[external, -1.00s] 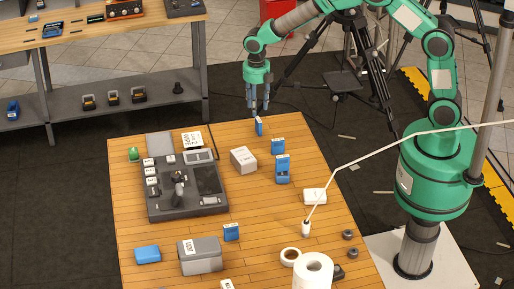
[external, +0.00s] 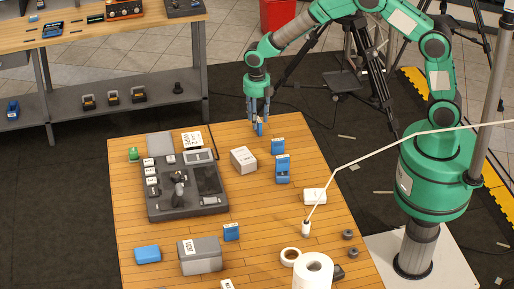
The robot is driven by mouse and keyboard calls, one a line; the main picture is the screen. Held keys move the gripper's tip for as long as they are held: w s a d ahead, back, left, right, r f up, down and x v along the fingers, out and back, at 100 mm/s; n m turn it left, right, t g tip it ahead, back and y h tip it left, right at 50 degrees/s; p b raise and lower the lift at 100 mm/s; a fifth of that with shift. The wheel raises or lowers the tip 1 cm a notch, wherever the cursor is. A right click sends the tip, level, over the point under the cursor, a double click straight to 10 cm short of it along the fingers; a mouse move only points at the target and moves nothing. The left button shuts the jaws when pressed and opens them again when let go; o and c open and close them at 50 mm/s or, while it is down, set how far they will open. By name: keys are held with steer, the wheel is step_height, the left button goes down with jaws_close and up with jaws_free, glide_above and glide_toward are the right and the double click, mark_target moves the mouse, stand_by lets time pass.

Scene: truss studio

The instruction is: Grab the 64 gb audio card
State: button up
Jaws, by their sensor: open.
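Several small blue card-like items stand or lie on the wooden table; their labels are too small to read, so I cannot tell which is the 64 gb audio card. One narrow blue card (external: 259,129) stands upright near the table's far edge. My gripper (external: 258,118) points down right at this card, its open fingers reaching around or just in front of its upper part; I cannot tell whether they touch it. Other blue items are a small one (external: 278,146), a taller one (external: 282,170), one near the front (external: 231,232) and a flat one (external: 147,255).
A dark console (external: 186,205) fills the table's left part. A grey-white box (external: 243,160) stands close to the gripper. A grey case (external: 200,256), a paper roll (external: 313,272) and a tape ring (external: 290,256) are at the front.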

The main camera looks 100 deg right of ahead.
mark_target(257, 133)
steer(key=shift+f, duration=1.95)
steer(key=shift+s, duration=0.1)
jaws_close()
